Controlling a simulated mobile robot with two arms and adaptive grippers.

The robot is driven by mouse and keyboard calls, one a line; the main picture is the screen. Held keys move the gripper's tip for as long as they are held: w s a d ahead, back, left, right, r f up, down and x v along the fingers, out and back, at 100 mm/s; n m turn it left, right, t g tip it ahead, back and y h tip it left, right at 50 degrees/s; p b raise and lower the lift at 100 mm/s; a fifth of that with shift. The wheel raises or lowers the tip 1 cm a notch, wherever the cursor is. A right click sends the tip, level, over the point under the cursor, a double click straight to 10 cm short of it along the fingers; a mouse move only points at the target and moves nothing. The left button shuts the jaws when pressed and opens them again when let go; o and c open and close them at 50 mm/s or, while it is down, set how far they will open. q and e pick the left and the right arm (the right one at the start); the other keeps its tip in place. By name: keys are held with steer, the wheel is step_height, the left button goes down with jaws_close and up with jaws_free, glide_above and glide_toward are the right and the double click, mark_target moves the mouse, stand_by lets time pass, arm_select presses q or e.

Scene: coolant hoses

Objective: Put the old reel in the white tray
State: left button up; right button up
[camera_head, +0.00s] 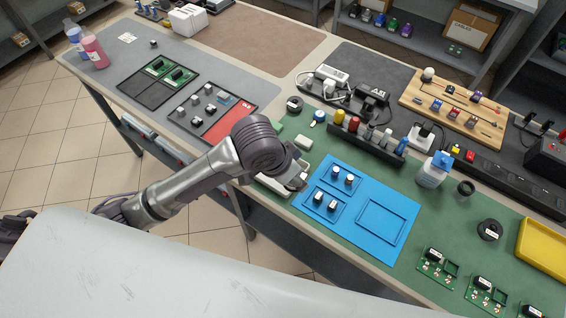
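A black reel with a small pale label (489,231) lies flat on the green mat at the right, left of the yellow tray. A similar dark reel (294,104) lies farther back near the middle. The labels are too small to read, so I cannot tell which reel is the old one. A white tray (268,184) sits at the front edge of the bench, partly hidden by my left gripper. My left gripper (299,182) is over the tray's right end, pointing down. Its fingers are hard to make out, and I see nothing clearly held. My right gripper is not in view.
A blue mat (400,248) with small white-topped parts lies right of my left gripper. Behind it stand a rack of coloured bottles (366,141) and a blue-capped bottle (434,170). A yellow tray (541,249) and green circuit boards (436,268) are at the right.

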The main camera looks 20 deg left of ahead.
arm_select(q)
steer(key=shift+w+d+r+m, duration=0.4)
steer(key=shift+w+d, duration=0.15)
steer(key=shift+d, duration=0.05)
steer(key=shift+w, duration=0.1)
steer(key=w+a+f, duration=0.2)
steer(key=a, duration=0.1)
steer(key=w+a+f+p, duration=0.1)
steer(key=w+a+f, duration=0.3)
steer(key=w+a, duration=0.1)
steer(key=shift+a+f, duration=0.25)
steer(key=shift+a, duration=0.1)
step_height(320, 180, down, 3)
steer(key=shift+f+p, duration=0.1)
steer(key=shift+p, duration=0.55)
steer(key=shift+f+m, duration=0.3)
steer(key=shift+f, duration=0.1)
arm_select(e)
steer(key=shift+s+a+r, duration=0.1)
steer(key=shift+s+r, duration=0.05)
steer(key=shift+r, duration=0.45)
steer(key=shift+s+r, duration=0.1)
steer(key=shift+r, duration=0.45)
arm_select(q)
steer(key=shift+f, duration=0.1)
steer(key=o, duration=1.3)
steer(key=shift+c, duration=0.2)
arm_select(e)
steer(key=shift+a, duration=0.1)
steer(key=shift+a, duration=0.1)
